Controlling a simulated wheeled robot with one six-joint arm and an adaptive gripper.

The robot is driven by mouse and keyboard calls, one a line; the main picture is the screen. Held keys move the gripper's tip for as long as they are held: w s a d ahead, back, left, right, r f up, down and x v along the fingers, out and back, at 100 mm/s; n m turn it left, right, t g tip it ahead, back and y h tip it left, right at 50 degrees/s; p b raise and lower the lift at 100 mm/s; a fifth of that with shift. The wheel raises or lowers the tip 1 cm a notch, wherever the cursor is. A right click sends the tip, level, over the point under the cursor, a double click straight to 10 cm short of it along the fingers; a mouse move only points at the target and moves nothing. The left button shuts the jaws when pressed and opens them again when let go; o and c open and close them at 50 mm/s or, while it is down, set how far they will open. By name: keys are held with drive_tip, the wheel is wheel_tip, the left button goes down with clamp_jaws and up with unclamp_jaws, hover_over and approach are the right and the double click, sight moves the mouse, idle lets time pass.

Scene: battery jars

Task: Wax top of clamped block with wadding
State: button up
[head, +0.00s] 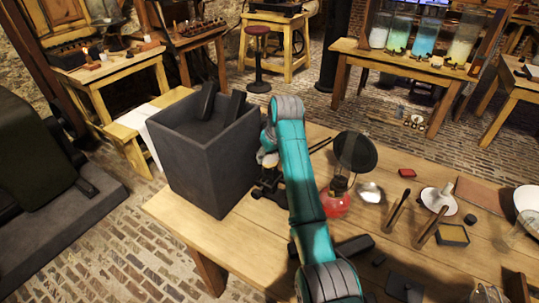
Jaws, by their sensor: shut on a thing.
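My teal arm reaches out over the wooden table (240,250). My gripper (266,187) is dark and small at the arm's far end, low beside the right wall of a large dark box. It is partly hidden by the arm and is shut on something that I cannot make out. I cannot pick out the wadding. I cannot clearly identify the clamped block or its clamp either; the arm covers part of the table there.
The tall open dark box (205,160) holds dark slabs and stands left of my gripper. Right of the arm are a red lamp (334,200) with a round black disc (355,152), a small silvery dish (370,192), a white funnel-like piece (437,198) and a dark bar (354,246).

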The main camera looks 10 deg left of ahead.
drive_tip(key=shift+w+a, duration=0.15)
drive_tip(key=shift+a, duration=0.15)
wheel_tip(320, 180, up, 3)
drive_tip(key=shift+f, duration=0.15)
drive_tip(key=shift+r, duration=2.65)
